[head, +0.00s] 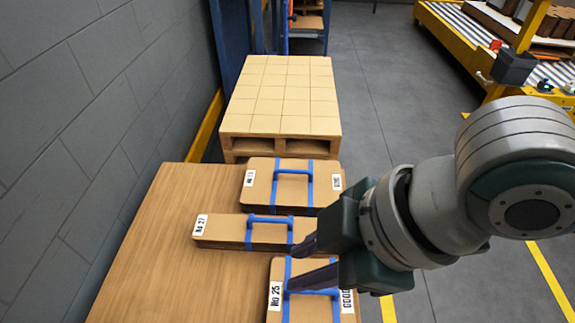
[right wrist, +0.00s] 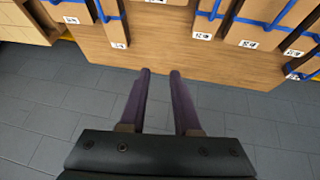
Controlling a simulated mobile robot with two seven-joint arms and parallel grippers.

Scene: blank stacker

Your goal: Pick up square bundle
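Several flat cardboard bundles with blue straps and blue handles lie on a wooden table (head: 150,250). The middle bundle (head: 222,232), labelled No 27, is long and narrow. The front bundle (head: 325,308), labelled No 25, is broad but cut off by the frame edge, so its full shape is hidden. My right gripper (head: 312,262) is open and empty, its fingers over the gap between the middle and front bundles. In the right wrist view its two fingers (right wrist: 160,73) are apart near the table edge. My left gripper is not seen.
A pallet stacked with pale blocks (head: 280,95) stands behind the table. A grey wall (head: 80,100) runs along the left. A yellow roller conveyor (head: 460,45) stands at the back right. Grey floor (head: 375,90) is clear between them.

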